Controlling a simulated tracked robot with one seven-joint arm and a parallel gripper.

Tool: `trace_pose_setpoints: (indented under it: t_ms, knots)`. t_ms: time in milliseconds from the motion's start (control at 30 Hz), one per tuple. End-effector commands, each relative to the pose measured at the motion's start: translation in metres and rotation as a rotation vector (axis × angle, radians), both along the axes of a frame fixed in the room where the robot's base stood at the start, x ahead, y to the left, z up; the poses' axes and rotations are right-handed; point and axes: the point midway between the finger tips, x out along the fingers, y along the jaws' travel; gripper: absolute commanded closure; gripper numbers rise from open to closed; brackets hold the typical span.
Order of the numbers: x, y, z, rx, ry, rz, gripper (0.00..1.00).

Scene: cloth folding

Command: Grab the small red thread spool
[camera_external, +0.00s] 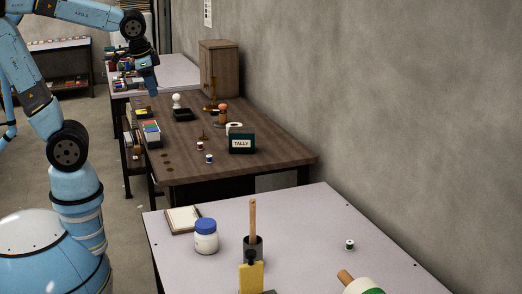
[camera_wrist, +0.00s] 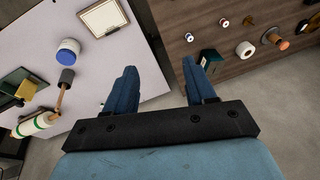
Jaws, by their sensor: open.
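The small red thread spool (camera_external: 200,146) stands on the brown wooden table, near its front-left part, behind a similar blue spool (camera_external: 209,159). In the wrist view two small spools show on the brown table at the upper right; the farther one appears to be the red spool (camera_wrist: 213,26), and the nearer one looks like the blue spool (camera_wrist: 189,37). My gripper (camera_external: 153,93) is raised and apart from the spools. In the wrist view my gripper (camera_wrist: 160,68) is open, with nothing between its fingers.
A dark green TALLY box (camera_external: 242,144) and a white roll (camera_external: 234,128) stand right of the spools. A black tray (camera_external: 183,115) lies farther back. The pale table (camera_external: 300,225) in front holds a blue-lidded jar (camera_external: 206,236), a notebook (camera_external: 184,219) and a green spool (camera_external: 349,245).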

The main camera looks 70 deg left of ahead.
Motion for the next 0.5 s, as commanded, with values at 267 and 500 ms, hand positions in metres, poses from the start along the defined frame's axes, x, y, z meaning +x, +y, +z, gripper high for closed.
trace_pose_setpoints:
  t_ms: [267, 500]
  knots:
    - [0.047, 0.024, -0.028, 0.138, 0.189, -0.105, 0.45]
    - [0.085, 0.045, -0.057, 0.255, 0.353, -0.204, 0.45]
